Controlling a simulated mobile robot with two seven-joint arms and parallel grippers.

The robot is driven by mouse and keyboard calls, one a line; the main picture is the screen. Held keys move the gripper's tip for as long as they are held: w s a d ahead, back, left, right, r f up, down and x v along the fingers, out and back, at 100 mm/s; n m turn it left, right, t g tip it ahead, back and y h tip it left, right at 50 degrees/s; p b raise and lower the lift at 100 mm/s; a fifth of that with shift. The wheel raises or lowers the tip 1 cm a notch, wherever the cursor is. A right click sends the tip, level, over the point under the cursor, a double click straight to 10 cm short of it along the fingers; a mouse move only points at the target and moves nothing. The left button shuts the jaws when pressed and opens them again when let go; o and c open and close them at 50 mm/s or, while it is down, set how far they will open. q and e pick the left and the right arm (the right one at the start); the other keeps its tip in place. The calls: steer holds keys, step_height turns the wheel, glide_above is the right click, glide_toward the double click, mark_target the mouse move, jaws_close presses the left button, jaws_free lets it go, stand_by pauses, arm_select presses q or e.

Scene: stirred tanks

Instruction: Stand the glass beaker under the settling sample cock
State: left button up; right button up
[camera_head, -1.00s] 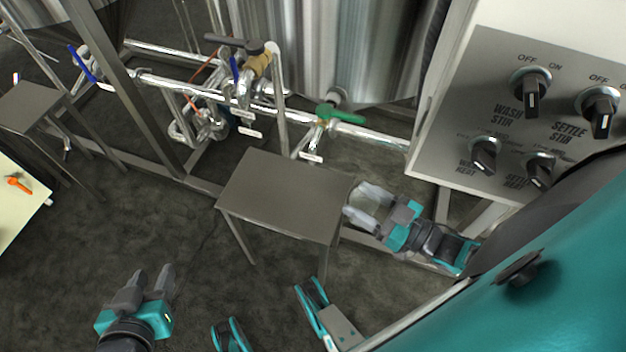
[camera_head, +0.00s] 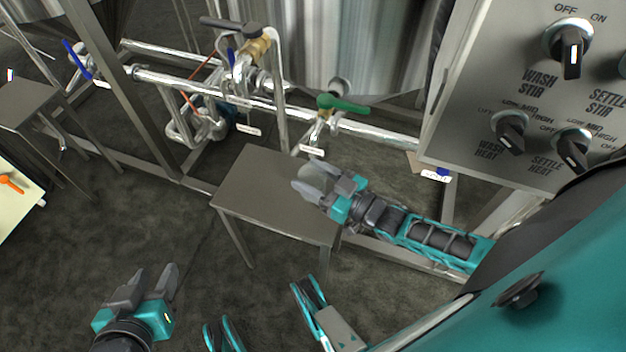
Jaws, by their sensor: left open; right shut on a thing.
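The glass beaker (camera_head: 313,174), clear and faint, is between the fingers of my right gripper (camera_head: 312,186), which is shut on it. The beaker is over the right back part of a small steel table (camera_head: 248,190); whether it touches the top I cannot tell. A sample cock with a green handle (camera_head: 343,103) sits on the pipe at the tank's foot, just behind and above the beaker. A small label, too small to read, hangs below it. My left gripper (camera_head: 155,280) is open and empty, low over the floor at the left front.
A control panel (camera_head: 480,150) with wash and settle knobs stands at the right. A brass valve (camera_head: 255,52) and pipes run behind the table. Another steel table (camera_head: 25,100) is at the far left. The floor left of the near table is clear.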

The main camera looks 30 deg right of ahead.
steer(key=shift+r, duration=0.1)
steer(key=o, duration=1.1)
arm_select(q)
steer(key=shift+w+r, duration=0.2)
steer(key=shift+r, duration=0.15)
arm_select(e)
steer(key=shift+o, duration=0.2)
steer(key=shift+s, duration=0.2)
arm_select(q)
steer(key=p, duration=0.1)
steer(key=r+p, duration=0.1)
steer(key=shift+s+a+p, duration=0.2)
steer(key=shift+a+p, duration=0.1)
steer(key=shift+a, duration=0.1)
arm_select(e)
steer(key=v, duration=1.1)
steer(key=shift+s+d, duration=0.2)
steer(key=shift+s, duration=0.1)
steer(key=shift+s, duration=0.1)
